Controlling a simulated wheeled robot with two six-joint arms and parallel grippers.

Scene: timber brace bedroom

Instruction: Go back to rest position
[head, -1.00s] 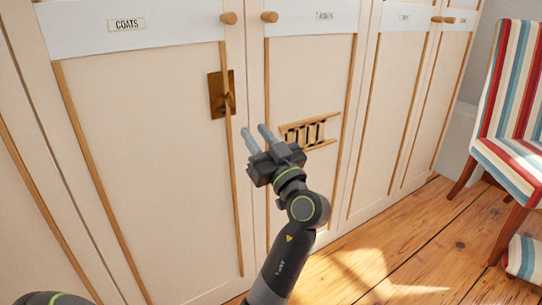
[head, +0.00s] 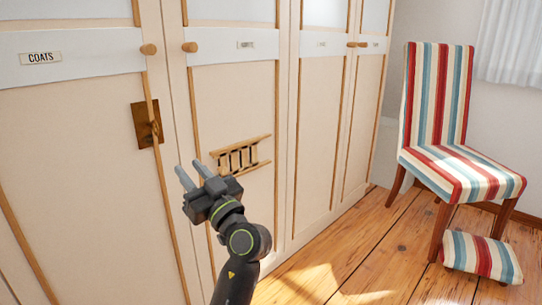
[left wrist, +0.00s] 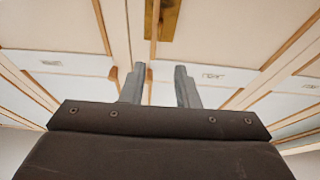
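My left gripper (head: 189,167) is open and empty, with its two grey fingers apart and pointing up toward the wardrobe front. The fingers also show in the left wrist view (left wrist: 160,74), with nothing between them. The brass plate also shows in the left wrist view (left wrist: 172,18), beyond the fingers. My right gripper is in neither view.
A small wooden ladder-like piece (head: 240,154) shows on the wardrobe front, just right of the gripper. A striped chair (head: 440,95) stands at the right, with a striped cushioned piece (head: 480,256) low beside it. Plank floor (head: 385,245) is clear between wardrobe and chair.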

